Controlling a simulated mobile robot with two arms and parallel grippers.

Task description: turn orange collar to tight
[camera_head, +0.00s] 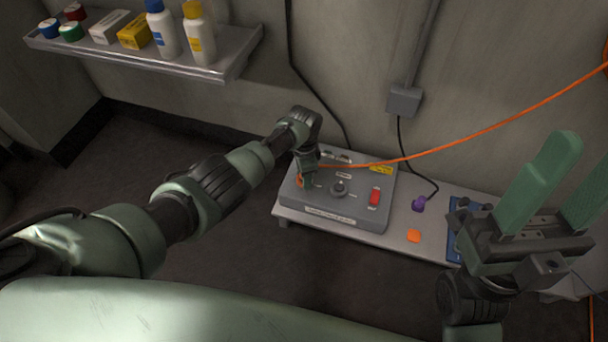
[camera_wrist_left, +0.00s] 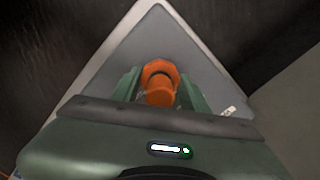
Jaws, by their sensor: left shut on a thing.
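The orange collar (camera_wrist_left: 160,68) sits on the grey control box, with an orange plug or cable end (camera_wrist_left: 160,92) at its middle. In the head view only a small orange part of the collar (camera_head: 299,182) shows beside my left gripper. My left gripper (camera_head: 305,180) points down at the box's left end; in the left wrist view its green fingers (camera_wrist_left: 158,88) stand on both sides of the collar, shut on it. My right gripper (camera_head: 560,190) is at the right, fingers upward and wide apart, empty. Any tight marking is too small to read.
The grey box (camera_head: 345,218) carries a black knob (camera_head: 339,187), a red switch (camera_head: 375,197) and a yellow label (camera_head: 381,170). An orange cable (camera_head: 480,130) runs across the wall. A purple plug (camera_head: 418,204) and orange square (camera_head: 413,236) are on the bench. A shelf (camera_head: 190,68) holds bottles.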

